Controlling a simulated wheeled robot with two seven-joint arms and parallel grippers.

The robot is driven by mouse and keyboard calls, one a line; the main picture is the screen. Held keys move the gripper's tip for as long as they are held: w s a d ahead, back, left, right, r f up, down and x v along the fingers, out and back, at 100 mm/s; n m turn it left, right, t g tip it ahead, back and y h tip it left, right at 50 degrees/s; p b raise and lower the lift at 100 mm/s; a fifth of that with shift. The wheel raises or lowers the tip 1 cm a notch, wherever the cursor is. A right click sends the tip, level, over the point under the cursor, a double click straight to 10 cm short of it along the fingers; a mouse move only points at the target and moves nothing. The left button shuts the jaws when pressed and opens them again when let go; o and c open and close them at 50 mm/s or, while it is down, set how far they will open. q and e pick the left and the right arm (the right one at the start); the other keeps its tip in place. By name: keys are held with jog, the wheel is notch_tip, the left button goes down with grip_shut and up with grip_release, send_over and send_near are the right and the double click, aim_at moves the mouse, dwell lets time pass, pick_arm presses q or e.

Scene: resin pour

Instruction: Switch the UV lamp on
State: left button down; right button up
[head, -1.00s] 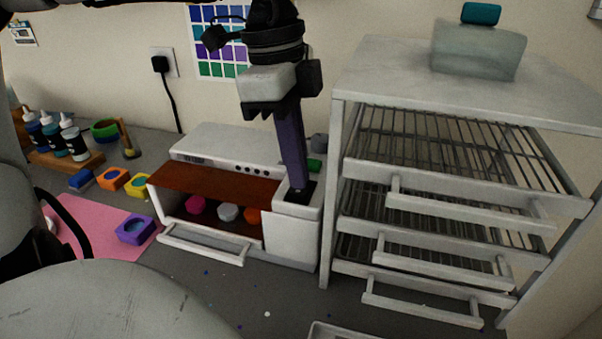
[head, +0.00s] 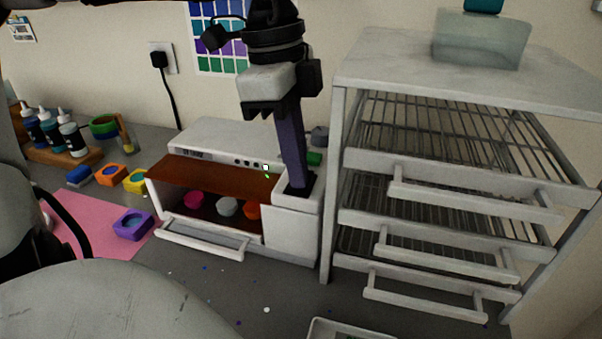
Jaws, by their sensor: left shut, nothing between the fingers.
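The UV lamp (head: 225,140) is a white box with a brown-orange front panel, standing against the wall. A pink, a white and an orange mould show under the panel. A small white spot and a lit green dot (head: 267,176) show at the right of its front. My left gripper (head: 299,187) points down, its long dark purple fingers shut and empty. Its tips are at the dark recess in the top of the lamp's right-hand part (head: 291,229); I cannot tell whether they touch. They hide part of that area. My right gripper is not in view.
A white drying rack (head: 340,200) with wire shelves stands close on the right, a clear box (head: 480,42) on top. Dropper bottles (head: 70,135), small moulds and a pink mat (head: 85,232) are on the left. A tray edge (head: 345,328) shows at the bottom.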

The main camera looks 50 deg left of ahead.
pick_arm(q)
notch_tip(320, 180, up, 7)
jog(key=p, duration=0.4)
dwell(0.4)
dwell(0.5)
